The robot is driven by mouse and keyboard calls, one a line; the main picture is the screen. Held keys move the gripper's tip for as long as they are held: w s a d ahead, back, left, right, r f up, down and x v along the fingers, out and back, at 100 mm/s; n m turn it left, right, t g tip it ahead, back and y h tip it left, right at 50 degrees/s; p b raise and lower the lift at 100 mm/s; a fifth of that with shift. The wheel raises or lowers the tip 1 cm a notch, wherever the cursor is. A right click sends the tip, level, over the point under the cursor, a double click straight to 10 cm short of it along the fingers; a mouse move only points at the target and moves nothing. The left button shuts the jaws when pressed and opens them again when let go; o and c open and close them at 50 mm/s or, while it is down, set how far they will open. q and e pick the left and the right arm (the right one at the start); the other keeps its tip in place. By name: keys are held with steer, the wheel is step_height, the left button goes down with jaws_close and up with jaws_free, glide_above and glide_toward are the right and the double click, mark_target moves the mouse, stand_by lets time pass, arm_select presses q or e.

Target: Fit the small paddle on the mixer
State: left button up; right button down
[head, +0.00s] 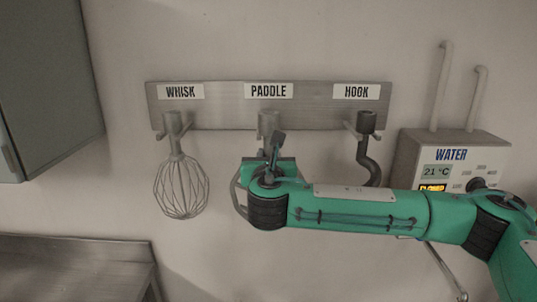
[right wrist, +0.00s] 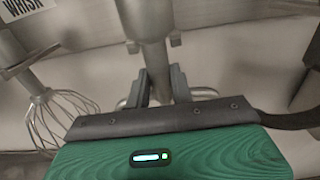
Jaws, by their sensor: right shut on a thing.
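The paddle (head: 268,122) hangs at the middle place of the wall rack, under the PADDLE label. Its grey hub shows in the head view; most of its lower part is hidden behind my right arm, with a curved edge showing at the left. My right gripper (head: 274,148) is at the paddle, just below the hub. In the right wrist view the two dark fingers (right wrist: 161,84) are shut on the paddle's upright shaft (right wrist: 155,58). The paddle still sits at its rack pegs. My left gripper is not in view. The mixer is not in view.
The steel rack (head: 225,117) also holds a wire whisk (head: 181,185) on the left and a dough hook (head: 366,150) on the right, close to my right arm. A water box (head: 440,158) with pipes is at the right. A steel counter (head: 80,262) is lower left.

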steer(key=s, duration=0.8)
stand_by(1.0)
steer(key=shift+r, duration=0.1)
